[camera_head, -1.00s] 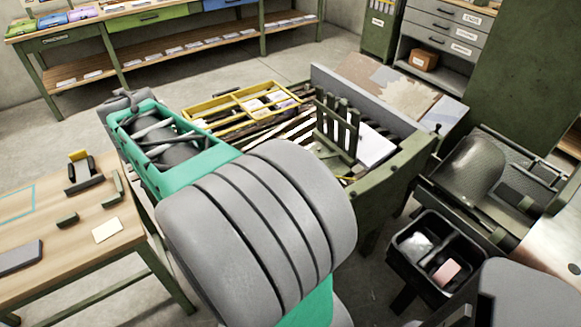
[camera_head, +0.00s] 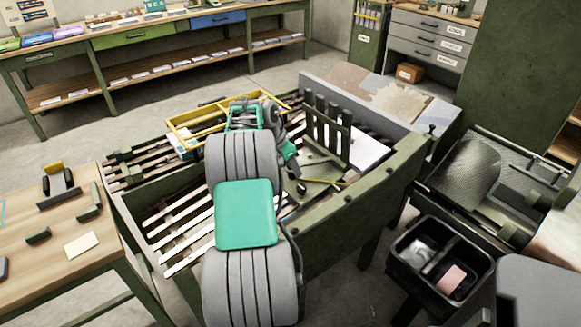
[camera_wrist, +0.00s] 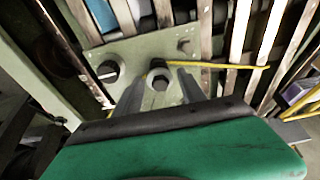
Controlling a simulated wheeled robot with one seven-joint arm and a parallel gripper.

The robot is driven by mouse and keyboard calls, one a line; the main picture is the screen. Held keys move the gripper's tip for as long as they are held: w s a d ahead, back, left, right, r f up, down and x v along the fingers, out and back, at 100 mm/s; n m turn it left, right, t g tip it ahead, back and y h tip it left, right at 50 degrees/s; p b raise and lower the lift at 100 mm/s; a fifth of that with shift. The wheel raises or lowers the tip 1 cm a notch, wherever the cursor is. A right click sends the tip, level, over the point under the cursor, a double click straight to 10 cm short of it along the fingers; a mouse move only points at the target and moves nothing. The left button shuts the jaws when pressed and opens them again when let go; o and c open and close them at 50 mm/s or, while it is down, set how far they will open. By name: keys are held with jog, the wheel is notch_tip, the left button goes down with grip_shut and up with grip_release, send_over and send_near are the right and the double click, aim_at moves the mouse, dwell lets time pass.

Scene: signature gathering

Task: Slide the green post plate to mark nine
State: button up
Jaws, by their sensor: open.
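The green post plate (camera_head: 325,158) stands on the slatted bench in the head view, with several upright posts along its back edge. Its flat base shows in the wrist view (camera_wrist: 135,55), with dark round knobs on it. Mark nine cannot be read in either view.
The slatted bench has a raised green side wall (camera_head: 350,205) at the front. A yellow divided tray (camera_head: 195,125) lies at its back left. A wooden table (camera_head: 40,235) stands left, and a black bin (camera_head: 440,250) stands right. White paper (camera_head: 369,153) lies right of the posts.

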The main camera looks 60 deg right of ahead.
jog(key=shift+c, duration=0.5)
grip_shut()
dwell(0.9)
